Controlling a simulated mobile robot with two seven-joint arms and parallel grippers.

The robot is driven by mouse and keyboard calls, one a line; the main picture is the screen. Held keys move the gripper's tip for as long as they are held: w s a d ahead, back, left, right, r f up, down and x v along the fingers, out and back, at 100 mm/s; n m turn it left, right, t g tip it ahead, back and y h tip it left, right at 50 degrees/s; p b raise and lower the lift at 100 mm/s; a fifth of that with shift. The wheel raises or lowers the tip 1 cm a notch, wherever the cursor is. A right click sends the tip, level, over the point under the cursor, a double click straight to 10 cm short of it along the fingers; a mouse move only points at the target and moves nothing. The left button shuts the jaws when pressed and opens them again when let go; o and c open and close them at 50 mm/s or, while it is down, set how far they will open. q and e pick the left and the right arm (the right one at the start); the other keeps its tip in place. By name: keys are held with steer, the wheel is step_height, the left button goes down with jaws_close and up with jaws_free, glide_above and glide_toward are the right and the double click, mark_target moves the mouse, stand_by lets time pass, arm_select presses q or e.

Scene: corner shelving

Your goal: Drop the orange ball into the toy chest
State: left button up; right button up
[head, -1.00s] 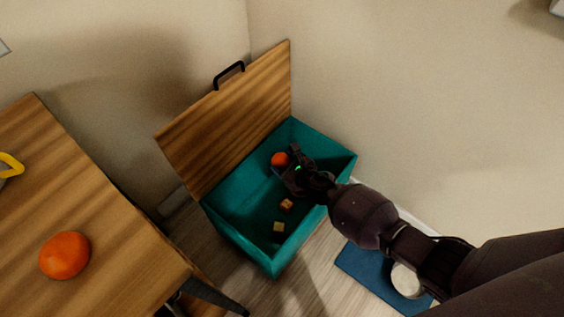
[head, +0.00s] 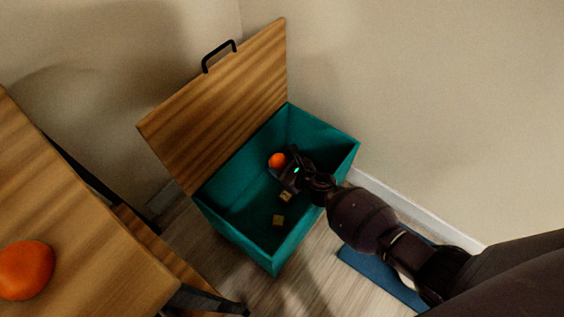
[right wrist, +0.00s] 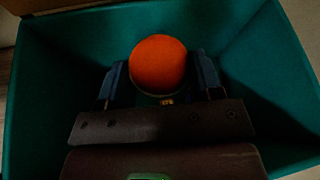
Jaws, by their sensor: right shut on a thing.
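The toy chest (head: 238,240) is a teal box with its wooden lid (head: 222,103) standing open at the back left. My right gripper (head: 284,164) reaches over the chest's opening from the right. It is shut on the orange ball (head: 277,160), which is over the inside of the chest. In the right wrist view the orange ball (right wrist: 158,65) sits between the two fingers, with teal chest walls (right wrist: 60,70) around it. How far the ball is above the chest floor is hard to tell. My left gripper is not in view.
A blue mat (head: 375,276) lies on the floor at the right. Walls meet behind the chest.

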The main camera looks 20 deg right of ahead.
steer(key=shift+r, duration=0.1)
steer(key=o, duration=1)
steer(key=shift+s+d+r, duration=0.2)
steer(key=shift+s, duration=0.15)
arm_select(q)
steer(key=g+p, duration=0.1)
steer(key=p, duration=0.2)
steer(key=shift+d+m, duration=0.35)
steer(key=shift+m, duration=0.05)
arm_select(e)
steer(key=v, duration=0.9)
steer(key=shift+s, duration=0.4)
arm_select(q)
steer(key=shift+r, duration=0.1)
arm_select(e)
steer(key=shift+d+r, duration=0.1)
